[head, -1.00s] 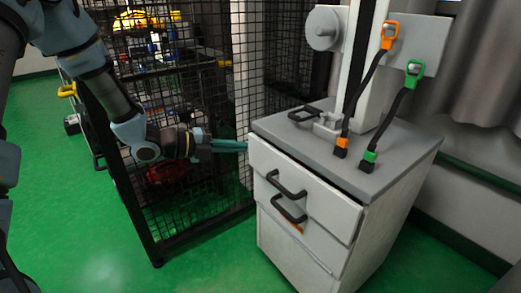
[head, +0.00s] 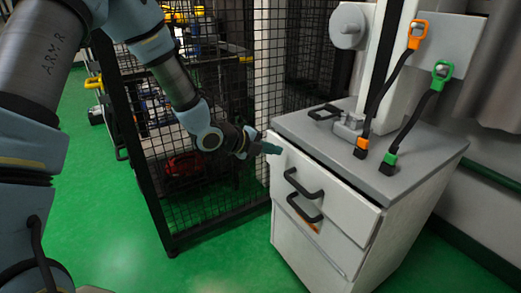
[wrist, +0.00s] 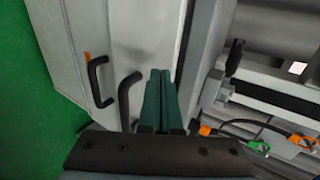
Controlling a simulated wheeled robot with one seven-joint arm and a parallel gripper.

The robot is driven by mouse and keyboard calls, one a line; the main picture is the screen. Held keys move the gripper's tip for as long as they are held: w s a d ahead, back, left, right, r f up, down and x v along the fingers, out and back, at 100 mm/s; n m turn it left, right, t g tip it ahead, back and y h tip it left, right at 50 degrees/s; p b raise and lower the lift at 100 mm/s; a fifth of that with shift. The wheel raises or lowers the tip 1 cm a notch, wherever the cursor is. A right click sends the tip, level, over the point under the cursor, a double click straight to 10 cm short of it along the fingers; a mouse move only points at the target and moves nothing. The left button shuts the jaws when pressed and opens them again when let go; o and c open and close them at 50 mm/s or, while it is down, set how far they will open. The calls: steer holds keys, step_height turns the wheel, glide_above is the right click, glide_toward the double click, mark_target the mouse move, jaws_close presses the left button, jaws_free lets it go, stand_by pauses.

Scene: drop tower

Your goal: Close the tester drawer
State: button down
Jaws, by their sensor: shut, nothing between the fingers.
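The tester cabinet (head: 415,220) is white with a grey top. Its top drawer (head: 335,203) stands out slightly beyond the drawer below and has a black bar handle (head: 303,185). In the wrist view the drawer front (wrist: 135,35) and its handle (wrist: 128,98) are left of my fingers. My gripper (head: 272,148) is shut and empty, at the upper left end of the top drawer front. Its teal fingers (wrist: 160,75) lie together in the wrist view, pointing at the drawer front near its top edge. I cannot tell whether they touch it.
A lower drawer (head: 300,228) has its own black handle (head: 303,209). A black mesh cage (head: 190,195) stands left of the cabinet, close to my arm. Green floor (head: 200,265) is clear in front.

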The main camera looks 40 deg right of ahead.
mark_target(289, 144)
steer(key=shift+d, duration=1.25)
steer(key=shift+s, duration=0.1)
steer(key=shift+d, duration=1.15)
steer(key=shift+d+r, duration=0.15)
steer(key=shift+d, duration=0.05)
